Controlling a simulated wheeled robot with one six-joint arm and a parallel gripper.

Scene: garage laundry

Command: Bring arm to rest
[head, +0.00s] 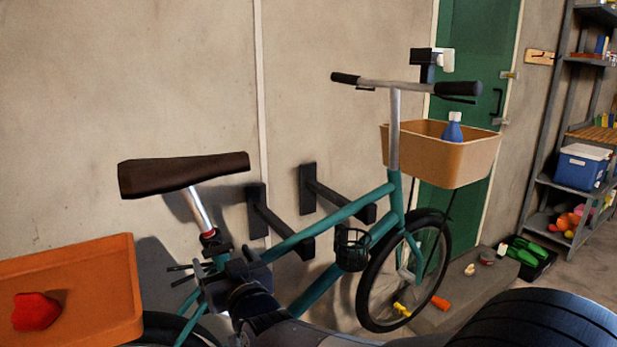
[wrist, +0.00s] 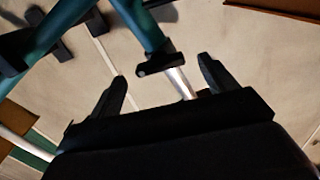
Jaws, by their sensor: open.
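My gripper (wrist: 160,88) is open in the wrist view, its two dark fingers spread wide with nothing between them. In the head view my arm reaches from the bottom right to the bicycle, and my gripper (head: 222,285) is by the frame below the saddle. The teal bicycle (head: 338,215) hangs beside the wall on dark brackets. Its silver seat post (wrist: 180,82) shows beyond the fingers in the wrist view. I cannot tell whether my gripper touches the bicycle.
An orange tray (head: 100,290) at the left holds a red thing (head: 36,312). A tan basket (head: 468,163) at the handlebar holds a blue bottle (head: 453,130). A shelf rack (head: 548,150) stands at the right. Tools lie on a low grey block (head: 470,300). Some floor is clear at the right.

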